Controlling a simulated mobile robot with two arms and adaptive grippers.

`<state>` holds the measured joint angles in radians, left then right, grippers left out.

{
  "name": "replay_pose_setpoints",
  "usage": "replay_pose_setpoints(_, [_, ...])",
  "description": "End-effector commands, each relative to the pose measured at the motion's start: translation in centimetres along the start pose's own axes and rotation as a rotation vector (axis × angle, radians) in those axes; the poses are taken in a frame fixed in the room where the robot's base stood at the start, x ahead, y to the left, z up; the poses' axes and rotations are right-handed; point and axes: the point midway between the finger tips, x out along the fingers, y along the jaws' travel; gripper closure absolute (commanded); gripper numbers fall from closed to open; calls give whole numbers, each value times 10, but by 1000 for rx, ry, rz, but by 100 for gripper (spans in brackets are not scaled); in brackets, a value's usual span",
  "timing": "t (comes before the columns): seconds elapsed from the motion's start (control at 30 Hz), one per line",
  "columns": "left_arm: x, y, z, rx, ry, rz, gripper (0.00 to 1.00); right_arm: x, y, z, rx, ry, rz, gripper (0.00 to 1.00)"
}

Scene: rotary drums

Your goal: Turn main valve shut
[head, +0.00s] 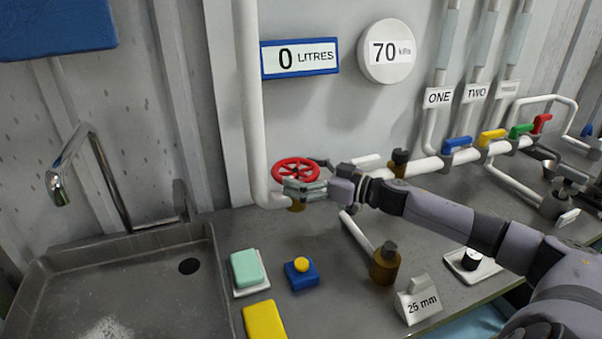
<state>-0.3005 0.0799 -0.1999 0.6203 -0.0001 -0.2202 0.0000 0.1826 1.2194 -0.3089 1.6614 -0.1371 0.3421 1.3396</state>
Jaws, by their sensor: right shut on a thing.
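The main valve (296,167) is a red spoked handwheel on a white pipe near the wall, left of centre in the head view. My right gripper (302,188) is at the front edge of the wheel, its fingers shut on it. The fingers hide part of the near rim and the brass body below. A display (300,58) above the valve reads 0 LITRES. A round gauge (387,51) reads 70 kPa. My left gripper does not show.
A metal sink (120,290) with a tap (75,160) lies at left. A green sponge (246,267), a yellow block (264,320), a blue button box (301,273) and a 25 mm sign (421,303) sit on the counter. Coloured valve handles (491,137) line the pipe at right.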

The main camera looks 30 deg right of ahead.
Motion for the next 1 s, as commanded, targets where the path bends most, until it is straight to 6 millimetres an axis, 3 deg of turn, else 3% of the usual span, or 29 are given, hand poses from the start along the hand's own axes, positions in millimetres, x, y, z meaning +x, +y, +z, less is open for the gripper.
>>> replay_pose_setpoints(0.37, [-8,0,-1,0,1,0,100,0,-2,-2,3,0,38,33])
replay_pose_setpoints(0.7, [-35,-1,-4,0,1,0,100,1,-6,-4,10,2,250,33])
replay_pose_setpoints(1.0, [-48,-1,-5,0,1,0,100,2,-7,-2,9,4,441,33])
